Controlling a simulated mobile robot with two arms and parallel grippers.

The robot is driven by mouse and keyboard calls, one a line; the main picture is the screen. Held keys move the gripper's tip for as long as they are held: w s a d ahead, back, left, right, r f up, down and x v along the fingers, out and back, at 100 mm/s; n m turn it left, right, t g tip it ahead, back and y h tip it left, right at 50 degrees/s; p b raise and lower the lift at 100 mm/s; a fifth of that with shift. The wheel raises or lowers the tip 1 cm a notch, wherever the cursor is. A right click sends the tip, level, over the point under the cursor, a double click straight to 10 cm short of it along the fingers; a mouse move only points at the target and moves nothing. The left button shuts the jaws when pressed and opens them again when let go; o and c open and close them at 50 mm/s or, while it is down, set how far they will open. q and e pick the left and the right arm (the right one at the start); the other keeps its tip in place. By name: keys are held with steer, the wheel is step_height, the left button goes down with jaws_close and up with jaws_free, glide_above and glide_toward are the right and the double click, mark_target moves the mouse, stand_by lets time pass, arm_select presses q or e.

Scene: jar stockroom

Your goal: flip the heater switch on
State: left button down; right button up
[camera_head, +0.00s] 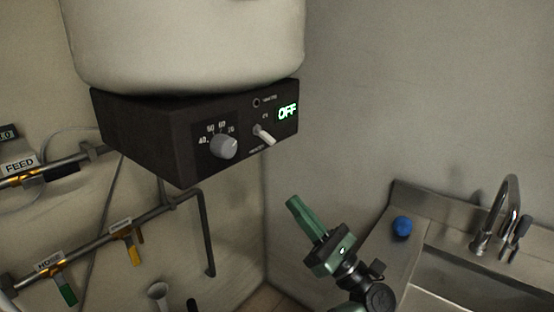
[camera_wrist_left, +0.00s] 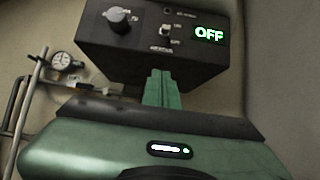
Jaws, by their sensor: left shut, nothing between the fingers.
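The heater's black control box (camera_head: 150,135) is mounted under a large pale tank (camera_head: 190,45). Its front has a white toggle switch (camera_head: 264,135), a grey round knob (camera_head: 223,146) and a green display (camera_head: 287,112) that reads OFF. In the left wrist view the switch (camera_wrist_left: 166,33) and the OFF display (camera_wrist_left: 209,34) show above my fingertips. My left gripper (camera_head: 294,203) is green, shut and empty. It is below and to the right of the switch, apart from the box. My right gripper is not in view.
Pipes with a FEED label (camera_head: 18,163), a yellow-handled valve (camera_head: 133,252) and a green-handled valve (camera_head: 66,291) run along the left wall. A metal sink with a faucet (camera_head: 510,190) and a blue round object (camera_head: 402,226) are at the right. A gauge (camera_wrist_left: 59,61) shows in the left wrist view.

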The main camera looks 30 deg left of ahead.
mark_target(267, 138)
arm_select(q)
steer(key=p+x, duration=0.2)
steer(key=x, duration=0.1)
steer(key=d+r+p+x, duration=0.1)
steer(key=p+x, duration=0.2)
steer(key=x, duration=0.1)
steer(key=r+p+x, duration=0.1)
steer(key=p+x, duration=0.1)
steer(key=x, duration=0.2)
steer(key=shift+d+p, duration=0.2)
steer(key=shift+p, duration=0.1)
steer(key=shift+d+r+p, duration=0.35)
steer(key=shift+d+r, duration=0.15)
steer(key=shift+r, duration=0.05)
steer(key=shift+a, duration=0.1)
